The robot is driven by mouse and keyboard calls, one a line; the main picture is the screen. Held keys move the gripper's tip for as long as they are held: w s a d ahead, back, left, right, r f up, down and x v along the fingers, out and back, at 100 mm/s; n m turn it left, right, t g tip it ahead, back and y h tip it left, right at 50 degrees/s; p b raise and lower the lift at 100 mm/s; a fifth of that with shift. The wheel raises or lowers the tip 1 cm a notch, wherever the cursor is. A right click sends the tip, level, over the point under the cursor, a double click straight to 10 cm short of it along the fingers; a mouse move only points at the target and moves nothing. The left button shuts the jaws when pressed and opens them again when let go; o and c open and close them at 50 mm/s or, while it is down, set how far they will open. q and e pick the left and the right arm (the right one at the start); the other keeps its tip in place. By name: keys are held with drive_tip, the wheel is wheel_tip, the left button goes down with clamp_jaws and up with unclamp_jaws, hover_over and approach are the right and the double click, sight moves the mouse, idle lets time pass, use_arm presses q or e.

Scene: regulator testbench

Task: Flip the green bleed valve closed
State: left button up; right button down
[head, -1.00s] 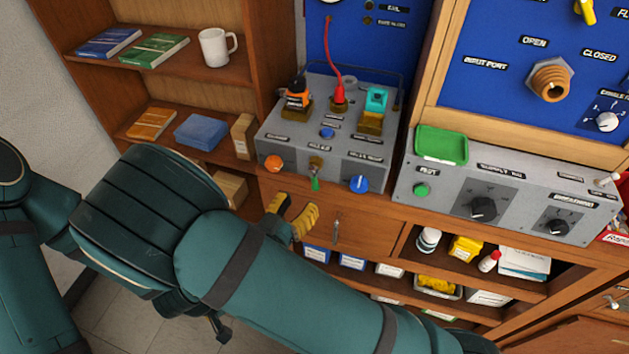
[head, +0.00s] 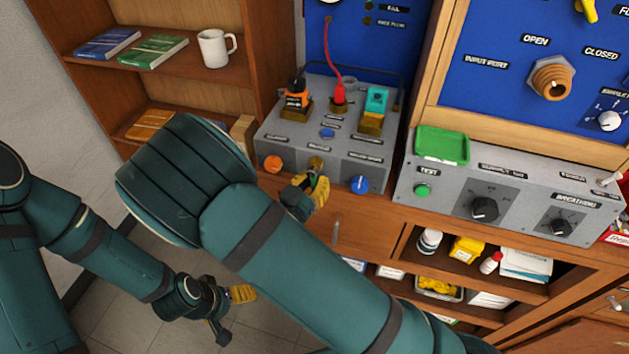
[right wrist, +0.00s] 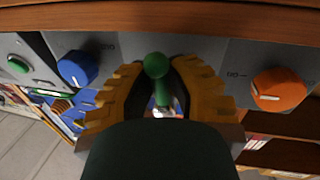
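The green bleed valve has a round-tipped green lever (right wrist: 156,72), seen in the right wrist view between the yellow fingers of my right gripper (right wrist: 158,90).
An orange knob (head: 273,163) and a blue knob (head: 359,185) flank the valve on the grey box (head: 290,143). A red hose (head: 335,65) rises behind. A wooden drawer front (head: 350,228) lies below. A grey control box (head: 440,195) stands to the right.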

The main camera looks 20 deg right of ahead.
drive_tip(key=shift+w+a+m, duration=0.15)
drive_tip(key=shift+a+m, duration=0.05)
drive_tip(key=shift+m, duration=0.7)
drive_tip(key=c, duration=0.9)
unclamp_jaws()
drive_tip(key=shift+a, duration=0.1)
drive_tip(key=v, duration=1.2)
drive_tip(key=shift+r, duration=0.2)
drive_tip(key=shift+f, duration=0.1)
